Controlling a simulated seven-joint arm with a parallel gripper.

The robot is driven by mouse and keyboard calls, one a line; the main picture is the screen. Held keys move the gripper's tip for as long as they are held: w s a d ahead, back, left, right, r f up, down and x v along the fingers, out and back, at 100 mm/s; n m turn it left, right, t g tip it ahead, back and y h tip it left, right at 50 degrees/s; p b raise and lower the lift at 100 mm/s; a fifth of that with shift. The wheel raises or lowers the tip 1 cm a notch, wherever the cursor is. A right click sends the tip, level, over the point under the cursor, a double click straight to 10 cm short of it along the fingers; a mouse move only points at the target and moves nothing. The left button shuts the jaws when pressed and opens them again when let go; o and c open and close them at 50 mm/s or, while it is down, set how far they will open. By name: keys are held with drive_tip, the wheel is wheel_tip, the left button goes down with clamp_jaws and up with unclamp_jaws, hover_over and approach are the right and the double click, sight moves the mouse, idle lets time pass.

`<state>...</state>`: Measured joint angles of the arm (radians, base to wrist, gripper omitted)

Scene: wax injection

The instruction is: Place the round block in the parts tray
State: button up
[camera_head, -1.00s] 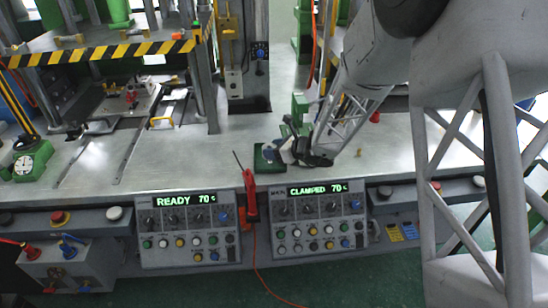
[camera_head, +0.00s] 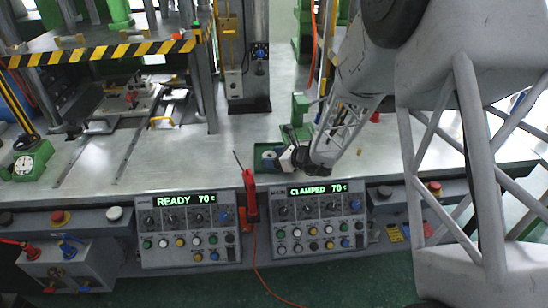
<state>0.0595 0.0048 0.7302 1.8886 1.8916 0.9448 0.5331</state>
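The green parts tray (camera_head: 259,166) sits near the front edge of the metal table, in the middle of the view. A small round, pale disc-like thing (camera_head: 269,154), seemingly the round block, shows inside the tray's outline. My gripper (camera_head: 285,157) is low, just to the right of the disc at the tray's right side. It hides the right part of the tray. A gap seems to show between disc and gripper, but contact cannot be ruled out. The fingers are too small and dark to tell whether they are open.
A green fixture (camera_head: 300,108) stands behind my gripper. A red-handled tool (camera_head: 250,193) with a cord hangs at the table's front edge between two control panels. A press with a striped bar (camera_head: 105,52) stands at the left. The table left of the tray is clear.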

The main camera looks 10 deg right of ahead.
drive_tip(key=shift+d+r, duration=0.1)
drive_tip(key=shift+r, duration=0.05)
drive_tip(key=shift+v, duration=5.95)
drive_tip(key=s+a+r+n+g+h, duration=0.1)
drive_tip(key=s+a+r+n+g, duration=0.2)
drive_tip(key=s+r+n, duration=0.4)
drive_tip(key=s+a+r+n+g+h, duration=0.1)
drive_tip(key=s+a+r+n+g, duration=0.2)
drive_tip(key=s+r+n, duration=0.45)
drive_tip(key=s+d+r+n+h, duration=0.2)
drive_tip(key=s+d+n+h, duration=0.1)
drive_tip(key=s, duration=0.7)
drive_tip(key=s+d+r+n+h, duration=0.3)
drive_tip(key=s+n+h, duration=0.3)
drive_tip(key=s, duration=0.4)
drive_tip(key=shift+s+d+n, duration=0.35)
drive_tip(key=shift+d+n, duration=0.05)
drive_tip(key=shift+n, duration=0.45)
drive_tip(key=shift+r, duration=0.1)
